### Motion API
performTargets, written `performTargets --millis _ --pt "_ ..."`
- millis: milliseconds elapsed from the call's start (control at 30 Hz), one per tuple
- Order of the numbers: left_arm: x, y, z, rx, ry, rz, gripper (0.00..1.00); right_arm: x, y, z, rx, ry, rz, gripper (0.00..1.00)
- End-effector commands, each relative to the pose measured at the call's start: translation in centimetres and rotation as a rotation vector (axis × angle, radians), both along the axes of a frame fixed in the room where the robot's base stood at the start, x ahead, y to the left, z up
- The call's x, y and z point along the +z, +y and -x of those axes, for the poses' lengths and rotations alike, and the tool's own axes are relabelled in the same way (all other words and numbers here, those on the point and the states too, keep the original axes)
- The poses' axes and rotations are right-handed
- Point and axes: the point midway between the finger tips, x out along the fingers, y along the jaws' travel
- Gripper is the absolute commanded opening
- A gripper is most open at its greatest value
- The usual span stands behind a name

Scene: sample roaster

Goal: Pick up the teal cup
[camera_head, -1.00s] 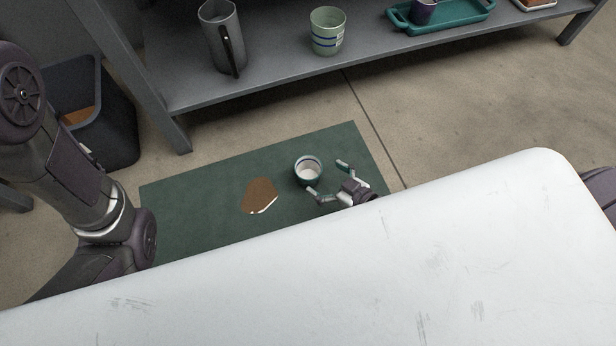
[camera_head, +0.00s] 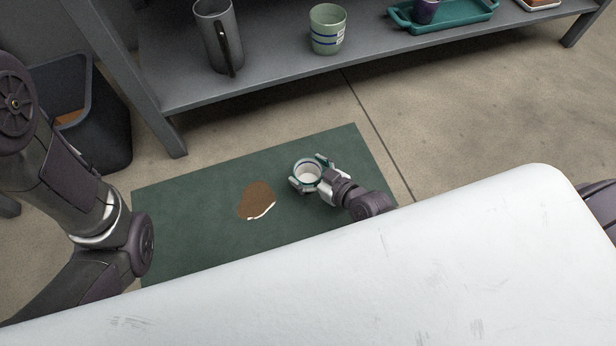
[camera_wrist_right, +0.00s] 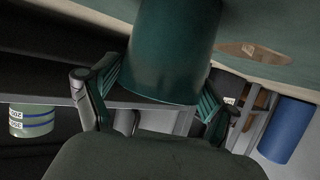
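The teal cup (camera_head: 307,174), with a pale inside, stands upright on the dark green mat (camera_head: 190,215). In the right wrist view the cup (camera_wrist_right: 172,50) fills the top middle, close to the palm. My right gripper (camera_head: 311,175) reaches in from the right with one finger on each side of the cup. In the right wrist view the gripper's fingers (camera_wrist_right: 160,85) flank the cup, and I see no firm grip on it. My left arm shows at the left of the head view, but its gripper is out of sight.
A brown patch with a white edge (camera_head: 257,200) lies on the mat left of the cup. A grey shelf (camera_head: 270,72) behind holds a grey pitcher (camera_head: 217,38), a pale green cup (camera_head: 327,30) and a teal tray (camera_head: 455,17). A dark bin (camera_head: 95,125) stands at left.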

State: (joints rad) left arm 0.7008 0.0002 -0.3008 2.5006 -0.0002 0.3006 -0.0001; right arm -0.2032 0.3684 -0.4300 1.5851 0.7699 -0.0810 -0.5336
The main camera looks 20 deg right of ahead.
Motion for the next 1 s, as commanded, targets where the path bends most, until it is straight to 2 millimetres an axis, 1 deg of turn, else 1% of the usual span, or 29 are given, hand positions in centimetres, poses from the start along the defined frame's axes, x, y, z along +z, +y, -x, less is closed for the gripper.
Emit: performTargets --millis 33,267,300,533,667,833,967,1000 --pt "0.0 0.0 0.0 0.000 0.000 0.000 1.00 0.0 0.0 0.0 0.000 0.000 0.000 0.70" --pt "0.0 0.0 0.0 0.000 0.000 0.000 1.00 0.0 0.0 0.0 0.000 0.000 0.000 0.32" --pt "0.0 0.0 0.0 0.000 0.000 0.000 1.00 0.1 0.0 0.0 -0.001 -0.001 0.000 0.30" --pt "0.1 0.0 0.0 0.000 0.001 0.000 1.00 0.2 0.0 0.0 -0.001 -0.001 0.000 0.30" --pt "0.8 0.0 0.0 0.000 0.001 0.000 1.00 0.9 0.0 0.0 -0.001 -0.001 0.001 0.30" --pt "2.7 0.0 -0.1 0.000 0.002 0.000 1.00 2.9 0.0 0.0 0.001 -0.003 0.001 0.30" --pt "4.9 0.0 -0.1 0.001 0.002 0.000 1.00 5.2 0.0 0.0 0.001 -0.004 0.000 0.30" --pt "5.0 0.0 -0.2 0.001 0.003 0.001 1.00 5.3 -1.2 0.2 0.003 -0.002 0.009 0.30"
